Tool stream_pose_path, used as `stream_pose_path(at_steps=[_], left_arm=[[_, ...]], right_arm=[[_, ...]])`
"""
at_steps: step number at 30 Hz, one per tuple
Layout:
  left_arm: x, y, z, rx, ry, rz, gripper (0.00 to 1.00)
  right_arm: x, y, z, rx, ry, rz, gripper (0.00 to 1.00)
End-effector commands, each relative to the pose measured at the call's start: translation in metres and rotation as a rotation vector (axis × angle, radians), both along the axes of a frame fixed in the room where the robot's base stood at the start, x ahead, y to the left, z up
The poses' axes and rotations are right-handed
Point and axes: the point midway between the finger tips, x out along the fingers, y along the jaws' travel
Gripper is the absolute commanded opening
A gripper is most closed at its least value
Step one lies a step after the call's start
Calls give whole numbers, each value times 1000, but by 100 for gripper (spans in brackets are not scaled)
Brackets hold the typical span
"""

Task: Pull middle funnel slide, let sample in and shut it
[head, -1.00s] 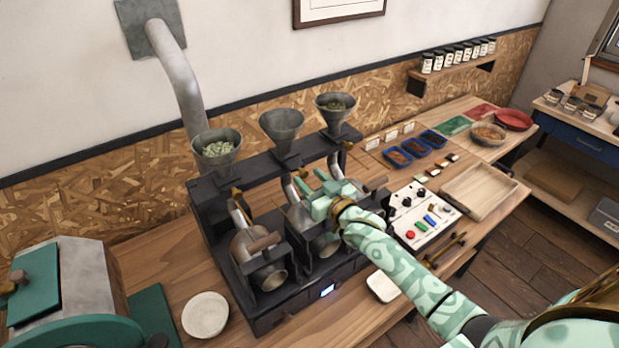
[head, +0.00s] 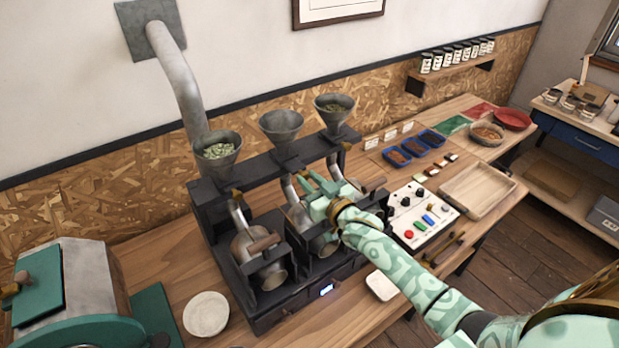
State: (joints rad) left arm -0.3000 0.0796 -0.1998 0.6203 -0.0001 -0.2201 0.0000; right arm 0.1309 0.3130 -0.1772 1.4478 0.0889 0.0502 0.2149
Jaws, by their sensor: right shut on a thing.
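The middle funnel (head: 282,126) is a grey metal cone above the dark sample roaster frame (head: 235,177); no beans show inside it. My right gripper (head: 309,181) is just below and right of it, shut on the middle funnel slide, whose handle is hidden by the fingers. The middle roasting drum (head: 318,243) sits below, partly covered by my gripper and forearm. The left funnel (head: 217,152) holds pale green beans, and the right funnel (head: 334,109) holds darker green ones. My left gripper is out of view.
A left drum (head: 262,255) with a wooden handle stands beside the middle one. A control panel (head: 424,214), a wooden tray (head: 477,191) and blue bean trays (head: 415,146) lie to the right. A round pale dish (head: 206,314) is in front on the left.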

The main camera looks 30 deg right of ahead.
Motion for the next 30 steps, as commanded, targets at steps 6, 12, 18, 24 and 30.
stream_pose_path(at_steps=[6, 12, 18, 24, 30], left_arm=[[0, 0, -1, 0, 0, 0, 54], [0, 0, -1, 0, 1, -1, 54], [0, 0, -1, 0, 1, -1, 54], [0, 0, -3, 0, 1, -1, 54], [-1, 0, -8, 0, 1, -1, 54]], right_arm=[[0, 0, 0, 0, -1, 0, 44], [0, 0, 0, 0, -2, 0, 44], [-15, -2, -1, 1, -1, 0, 44], [-64, -9, -2, 0, 2, 1, 44], [-117, -16, -3, 1, 2, 1, 44]])
